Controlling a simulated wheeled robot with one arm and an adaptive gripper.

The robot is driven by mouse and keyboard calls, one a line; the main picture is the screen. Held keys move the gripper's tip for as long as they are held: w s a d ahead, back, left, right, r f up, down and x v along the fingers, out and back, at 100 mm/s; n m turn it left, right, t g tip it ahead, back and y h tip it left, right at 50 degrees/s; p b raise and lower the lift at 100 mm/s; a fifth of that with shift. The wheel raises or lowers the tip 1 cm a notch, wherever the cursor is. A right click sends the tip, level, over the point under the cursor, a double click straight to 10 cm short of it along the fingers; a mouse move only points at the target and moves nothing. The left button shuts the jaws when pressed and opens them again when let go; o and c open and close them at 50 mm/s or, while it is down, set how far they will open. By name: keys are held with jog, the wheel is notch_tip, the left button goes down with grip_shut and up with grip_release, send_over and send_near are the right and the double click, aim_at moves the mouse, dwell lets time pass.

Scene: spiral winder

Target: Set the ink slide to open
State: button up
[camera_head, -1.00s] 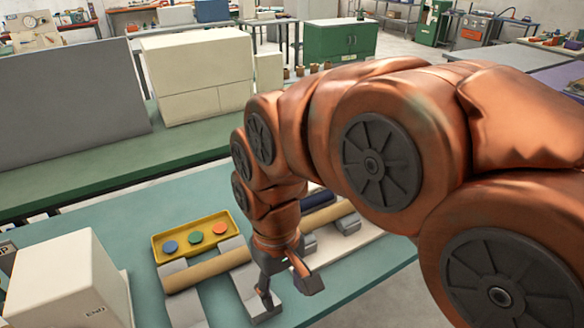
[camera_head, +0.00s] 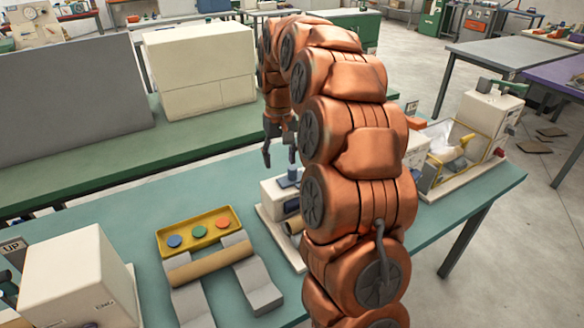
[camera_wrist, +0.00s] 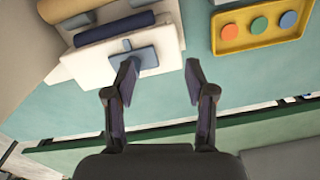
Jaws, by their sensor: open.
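My gripper (camera_head: 279,155) is open and empty, pointing down above the cream machine (camera_head: 272,195) near the table's back edge. It also shows in the wrist view (camera_wrist: 161,70), fingers spread apart. A small blue-grey plate (camera_wrist: 147,57) on the machine's cream body (camera_wrist: 85,67) lies near the left fingertip in that view; contact cannot be told. It may be the ink slide, but no label is readable. A dark blue roller (camera_wrist: 115,28) lies beyond it. In the head view a blue piece (camera_head: 289,178) shows below the fingers. My arm hides much of this machine.
A yellow tray (camera_head: 166,235) with blue, green and orange discs stands left, behind a tan roller (camera_head: 205,262) on grey supports. A white box (camera_head: 75,280) is at front left. Another cream machine (camera_head: 490,115) stands right. Teal table (camera_head: 130,205) is bare behind the tray.

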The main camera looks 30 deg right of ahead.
jog(key=m, duration=0.1)
send_over(292, 167)
jog(key=shift+f, duration=0.8)
jog(key=shift+f+p, duration=1.4)
jog(key=shift+f, duration=2.45)
jog(key=shift+c, duration=0.3)
grip_shut()
